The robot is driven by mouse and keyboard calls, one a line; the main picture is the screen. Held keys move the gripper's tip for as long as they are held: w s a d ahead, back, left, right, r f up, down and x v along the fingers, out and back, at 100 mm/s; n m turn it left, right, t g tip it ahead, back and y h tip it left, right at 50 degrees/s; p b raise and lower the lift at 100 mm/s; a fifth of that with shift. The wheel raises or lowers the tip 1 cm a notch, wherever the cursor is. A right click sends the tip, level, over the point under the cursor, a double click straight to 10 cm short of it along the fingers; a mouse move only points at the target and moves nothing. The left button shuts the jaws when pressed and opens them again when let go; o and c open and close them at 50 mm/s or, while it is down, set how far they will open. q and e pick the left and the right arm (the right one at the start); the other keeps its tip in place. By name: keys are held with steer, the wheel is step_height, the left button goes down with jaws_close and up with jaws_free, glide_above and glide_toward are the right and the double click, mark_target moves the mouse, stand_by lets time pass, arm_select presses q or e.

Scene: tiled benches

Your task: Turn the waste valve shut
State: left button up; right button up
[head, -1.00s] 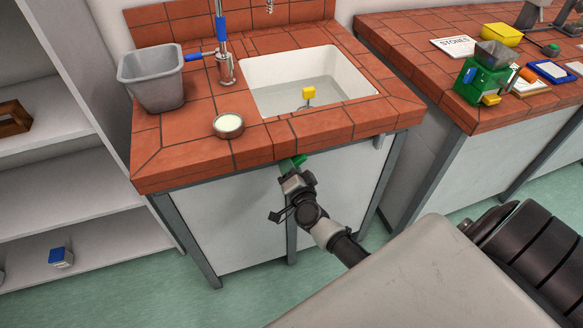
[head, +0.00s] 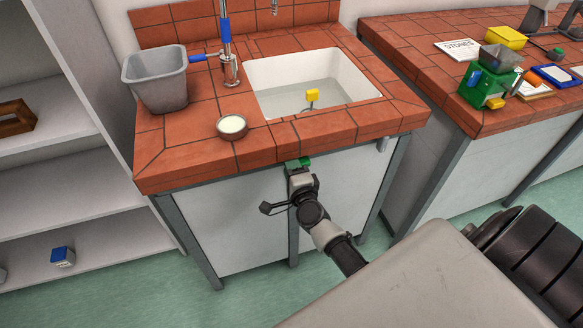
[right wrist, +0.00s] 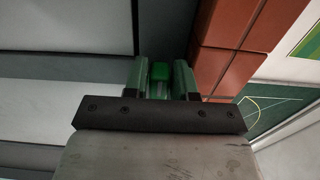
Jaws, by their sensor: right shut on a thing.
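The waste valve's green handle (head: 304,162) shows just under the front edge of the sink bench, partly hidden by my right gripper (head: 299,171). In the right wrist view the green handle (right wrist: 159,72) sits between the two fingers of my right gripper (right wrist: 160,82), which is shut on it. The valve's body and pipe are hidden, so I cannot tell how far it is turned. The sink (head: 262,77) above holds water, with a yellow-topped piece (head: 312,95) standing in it. My left gripper is not in view.
On the sink bench stand a grey bucket (head: 158,82), a small round dish (head: 232,126) and a tap with a blue sleeve (head: 225,30). Bench legs (head: 293,242) stand below. A second tiled bench (head: 425,70) is at the right, white shelves (head: 70,200) at the left.

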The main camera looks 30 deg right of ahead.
stand_by(0.4)
steer(key=o, duration=0.9)
steer(key=shift+r, duration=0.15)
